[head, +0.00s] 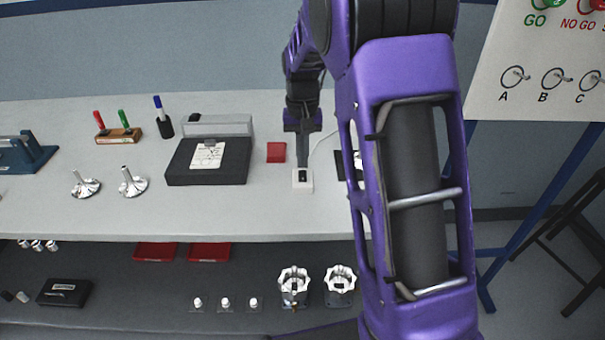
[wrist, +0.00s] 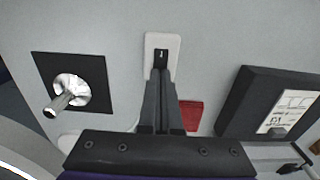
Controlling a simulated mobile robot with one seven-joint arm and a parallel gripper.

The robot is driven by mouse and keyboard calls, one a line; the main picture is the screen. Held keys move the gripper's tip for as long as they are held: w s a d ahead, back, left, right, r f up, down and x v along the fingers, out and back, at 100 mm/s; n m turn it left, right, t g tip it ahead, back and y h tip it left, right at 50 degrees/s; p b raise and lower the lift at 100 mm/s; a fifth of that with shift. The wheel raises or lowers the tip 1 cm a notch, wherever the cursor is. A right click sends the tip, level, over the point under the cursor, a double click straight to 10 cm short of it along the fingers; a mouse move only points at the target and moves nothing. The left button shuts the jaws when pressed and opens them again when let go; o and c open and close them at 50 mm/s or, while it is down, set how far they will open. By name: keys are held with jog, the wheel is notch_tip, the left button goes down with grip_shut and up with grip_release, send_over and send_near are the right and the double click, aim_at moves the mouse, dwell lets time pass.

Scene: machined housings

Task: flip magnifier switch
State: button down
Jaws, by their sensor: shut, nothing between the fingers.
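The magnifier switch is a small black rocker (wrist: 160,57) set in a white plate (wrist: 172,41). In the head view the white switch box (head: 302,187) sits near the front of the bench top. My gripper (wrist: 159,72) is shut and empty, its fingertips at the lower edge of the black rocker. In the head view my gripper (head: 303,170) points down onto the switch from behind. The fingertips cover part of the rocker, and I cannot tell whether they touch it or which way it is set.
A red pad (head: 276,152) and a black case (head: 210,175) lie left of the switch. A black plate with a metal post (wrist: 71,88) is on its other side, mostly hidden by my arm in the head view. Shiny metal parts (head: 132,184) stand farther left. A shelf runs below.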

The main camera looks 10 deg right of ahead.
aim_at(303, 172)
jog(key=shift+f+b, duration=0.5)
jog(key=shift+f, duration=0.45)
dwell(0.6)
jog(key=shift+r, duration=0.15)
notch_tip(303, 172, up, 7)
jog(key=p, duration=0.6)
dwell(0.5)
